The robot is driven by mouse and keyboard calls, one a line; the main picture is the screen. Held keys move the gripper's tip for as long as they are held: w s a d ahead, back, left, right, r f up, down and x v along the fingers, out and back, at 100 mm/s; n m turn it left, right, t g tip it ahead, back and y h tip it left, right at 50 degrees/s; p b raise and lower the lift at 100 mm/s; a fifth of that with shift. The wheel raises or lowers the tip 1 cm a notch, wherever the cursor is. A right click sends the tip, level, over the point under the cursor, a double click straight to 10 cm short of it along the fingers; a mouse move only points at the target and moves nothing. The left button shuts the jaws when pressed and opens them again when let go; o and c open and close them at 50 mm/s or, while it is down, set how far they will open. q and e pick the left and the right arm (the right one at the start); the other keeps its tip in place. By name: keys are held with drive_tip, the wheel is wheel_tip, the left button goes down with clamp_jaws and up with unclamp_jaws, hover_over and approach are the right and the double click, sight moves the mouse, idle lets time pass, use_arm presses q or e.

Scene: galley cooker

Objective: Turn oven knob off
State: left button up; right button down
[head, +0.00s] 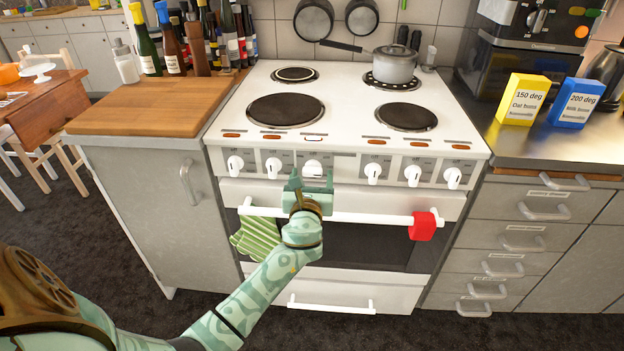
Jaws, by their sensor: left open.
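The white cooker (240,115) has a row of white knobs along its front panel. My left gripper (312,175) is raised in front of the third knob from the left (313,167). Its two fingers are open, one at each side of that knob in the picture. I cannot tell whether they touch it. The other knobs, such as the second from the left (273,166) and the fourth (373,172), are clear of the gripper. The panel labels are too small to read. My right gripper is not in view.
The oven door handle (365,217) runs below the knobs, partly behind my left gripper. A lidded pot (394,65) stands on the back right hotplate. Bottles crowd the wooden counter (150,106).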

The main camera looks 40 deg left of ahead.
use_arm(q)
drive_tip(key=c, duration=1)
drive_tip(key=shift+n, duration=0.3)
drive_tip(key=n, duration=0.3)
drive_tip(key=shift+n, duration=0.3)
drive_tip(key=n+b, duration=0.1)
drive_tip(key=n, duration=0.3)
drive_tip(key=shift+f+n, duration=0.1)
drive_tip(key=shift+n, duration=0.2)
drive_tip(key=n+b, duration=0.1)
drive_tip(key=n, duration=0.4)
drive_tip(key=shift+n, duration=2.1)
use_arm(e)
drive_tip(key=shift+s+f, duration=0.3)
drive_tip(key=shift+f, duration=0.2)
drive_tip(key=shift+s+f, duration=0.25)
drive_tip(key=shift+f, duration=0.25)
